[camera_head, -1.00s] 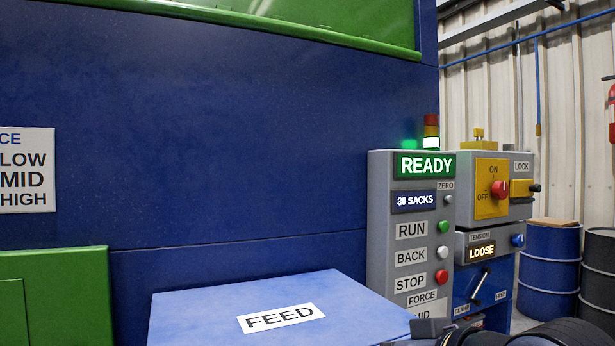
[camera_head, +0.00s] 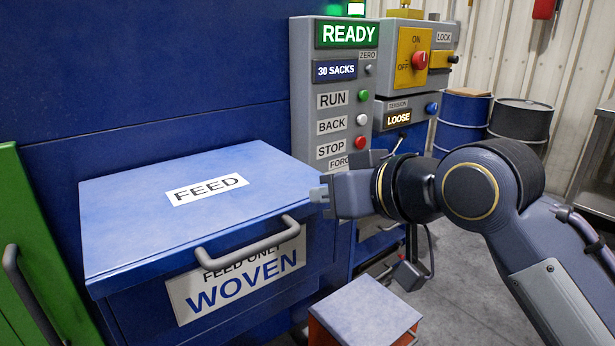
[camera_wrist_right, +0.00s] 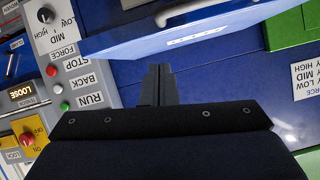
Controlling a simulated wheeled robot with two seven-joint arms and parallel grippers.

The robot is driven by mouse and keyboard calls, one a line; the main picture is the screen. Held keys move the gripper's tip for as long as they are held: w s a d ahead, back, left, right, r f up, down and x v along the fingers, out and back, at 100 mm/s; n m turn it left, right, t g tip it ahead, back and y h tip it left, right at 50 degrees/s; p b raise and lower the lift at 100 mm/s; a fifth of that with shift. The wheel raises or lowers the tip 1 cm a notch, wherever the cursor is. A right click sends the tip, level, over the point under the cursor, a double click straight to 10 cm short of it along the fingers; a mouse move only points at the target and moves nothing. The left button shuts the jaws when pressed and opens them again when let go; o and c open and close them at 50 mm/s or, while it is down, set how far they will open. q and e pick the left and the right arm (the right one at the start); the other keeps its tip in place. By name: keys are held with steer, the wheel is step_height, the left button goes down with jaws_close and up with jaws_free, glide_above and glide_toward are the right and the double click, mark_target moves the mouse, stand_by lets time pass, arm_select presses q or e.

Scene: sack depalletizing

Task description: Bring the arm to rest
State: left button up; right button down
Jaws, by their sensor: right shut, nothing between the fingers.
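My right gripper (camera_head: 322,192) is shut and empty. In the head view it hangs in the air at the right end of the blue feed lid, in front of the grey control panel (camera_head: 331,112). Its closed fingers also show in the right wrist view (camera_wrist_right: 158,84), pointing toward the blue machine. My right arm (camera_head: 440,185) reaches in from the right edge of the head view. My left gripper is not in view.
The feed lid (camera_head: 130,190) is closed and has a grey handle (camera_head: 250,247). A grey-topped orange box (camera_head: 365,308) stands on the floor below my gripper. Blue (camera_head: 462,115) and black (camera_head: 522,120) drums and a metal table (camera_head: 600,160) stand at the right.

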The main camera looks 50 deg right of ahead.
steer(key=v, duration=0.2)
steer(key=f+p+v, duration=0.1)
steer(key=v, duration=0.2)
steer(key=shift+s+a+r, duration=0.1)
steer(key=shift+s, duration=0.35)
steer(key=shift+w, duration=0.1)
steer(key=w+a+f+n+g+y, duration=0.1)
steer(key=w+a+f+y, duration=0.15)
steer(key=f, duration=0.45)
steer(key=w+a+f+n+g+y, duration=0.1)
steer(key=w+a+f+g, duration=0.1)
steer(key=w+a+f, duration=0.3)
steer(key=s+a+f+g+y, duration=0.1)
steer(key=a+f+g, duration=0.15)
steer(key=f, duration=0.55)
steer(key=s+a+f+g+y, duration=0.15)
steer(key=a+f, duration=0.25)
steer(key=f, duration=0.4)
step_height(320, 180, up, 30)
steer(key=n+p, duration=0.1)
steer(key=p, duration=3)
steer(key=shift+w+r+p, duration=0.2)
steer(key=shift+p, duration=0.1)
